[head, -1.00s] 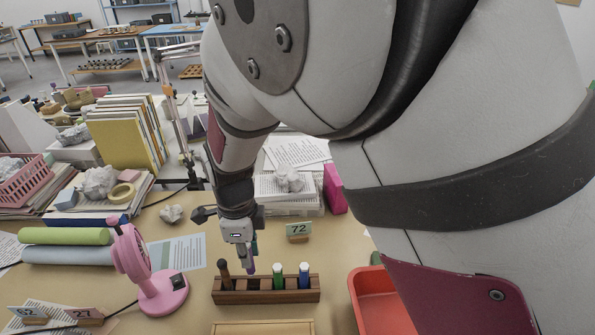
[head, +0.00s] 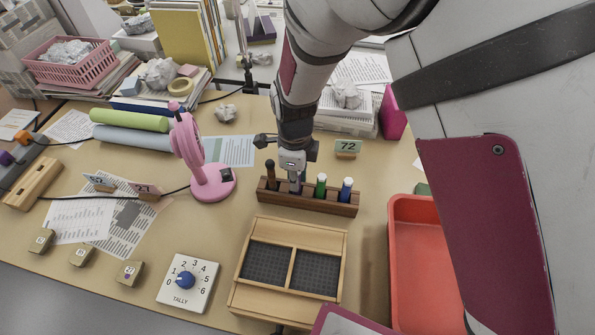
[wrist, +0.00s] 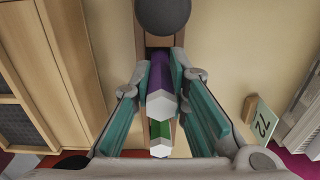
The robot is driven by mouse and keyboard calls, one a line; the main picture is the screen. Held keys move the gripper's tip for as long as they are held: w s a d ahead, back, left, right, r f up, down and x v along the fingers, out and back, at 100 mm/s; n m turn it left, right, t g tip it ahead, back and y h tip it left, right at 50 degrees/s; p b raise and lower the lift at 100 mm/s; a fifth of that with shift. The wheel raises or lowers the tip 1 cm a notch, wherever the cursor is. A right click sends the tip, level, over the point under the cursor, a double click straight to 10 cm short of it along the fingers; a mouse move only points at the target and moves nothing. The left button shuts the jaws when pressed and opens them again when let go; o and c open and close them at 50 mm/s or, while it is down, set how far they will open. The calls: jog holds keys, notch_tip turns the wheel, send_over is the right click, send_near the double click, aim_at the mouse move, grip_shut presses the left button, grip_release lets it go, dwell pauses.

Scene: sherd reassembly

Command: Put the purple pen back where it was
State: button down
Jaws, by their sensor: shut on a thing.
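My gripper (head: 296,176) points down over the wooden pen rack (head: 330,205) and is shut on the purple pen (wrist: 160,78). In the wrist view the purple pen stands between the teal fingers, its pale six-sided end facing the camera. A blue pen (head: 346,189) stands at the rack's right end. The purple pen's lower end is mostly hidden, so I cannot tell whether it sits in a slot.
An empty wooden two-compartment tray (head: 240,300) is in front. A red bin (head: 415,260) is at the right, and a tally dial (head: 188,283) at the front left.

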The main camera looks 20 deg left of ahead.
jog(key=shift+f, duration=0.4)
jog(key=c, duration=1.6)
grip_release()
jog(key=shift+o, duration=0.2)
